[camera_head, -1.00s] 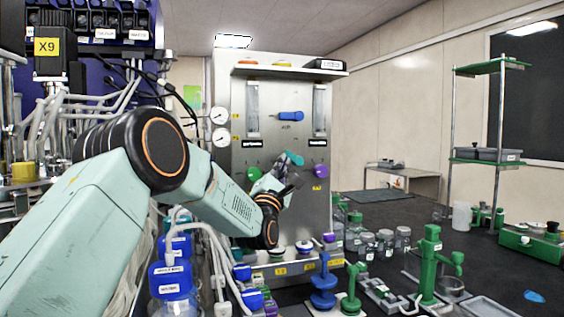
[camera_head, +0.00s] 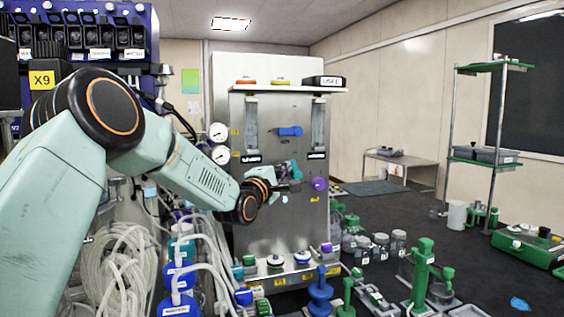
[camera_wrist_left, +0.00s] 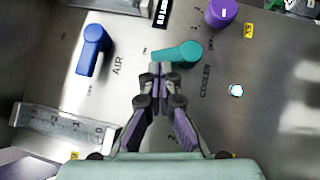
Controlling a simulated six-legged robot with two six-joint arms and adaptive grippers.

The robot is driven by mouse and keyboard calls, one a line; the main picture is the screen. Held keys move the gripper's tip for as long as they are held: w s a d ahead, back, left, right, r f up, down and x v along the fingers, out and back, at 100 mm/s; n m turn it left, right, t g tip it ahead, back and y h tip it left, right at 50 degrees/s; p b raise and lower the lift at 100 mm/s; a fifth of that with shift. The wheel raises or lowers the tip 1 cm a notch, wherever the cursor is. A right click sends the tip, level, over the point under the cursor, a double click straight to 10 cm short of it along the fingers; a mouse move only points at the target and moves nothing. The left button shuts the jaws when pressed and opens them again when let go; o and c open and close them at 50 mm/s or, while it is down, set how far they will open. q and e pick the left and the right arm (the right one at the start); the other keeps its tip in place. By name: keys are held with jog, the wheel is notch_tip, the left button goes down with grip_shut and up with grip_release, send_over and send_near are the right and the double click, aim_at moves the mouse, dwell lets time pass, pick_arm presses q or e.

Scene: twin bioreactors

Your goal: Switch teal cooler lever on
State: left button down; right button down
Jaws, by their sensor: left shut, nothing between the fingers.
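The teal cooler lever (camera_wrist_left: 180,53) sits on the steel panel in the left wrist view, beside the printed word COOLER. Its handle points left in that view, toward a small ON mark. My left gripper (camera_wrist_left: 158,72) is shut and empty, with its fingertips right at the handle's free end; I cannot tell whether they touch. In the head view the teal lever (camera_head: 296,170) is partly hidden by my left gripper (camera_head: 285,173), which is at the panel front. My right gripper is not in view.
A blue AIR lever (camera_wrist_left: 93,48) and a purple knob (camera_wrist_left: 221,12) are close by on the panel. In the head view, bottles with blue caps (camera_head: 180,277) and tubing stand below my left arm. Green and blue fittings (camera_head: 320,290) stand in front of the panel.

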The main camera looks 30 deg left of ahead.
pick_arm(q)
jog(key=shift+w+d+r+m+g+p, duration=0.25)
jog(key=shift+r+m+g+p, duration=0.4)
jog(key=shift+p, duration=0.45)
jog(key=shift+w+f, duration=0.1)
jog(key=shift+w, duration=0.05)
jog(key=shift+s, duration=0.2)
dwell(0.4)
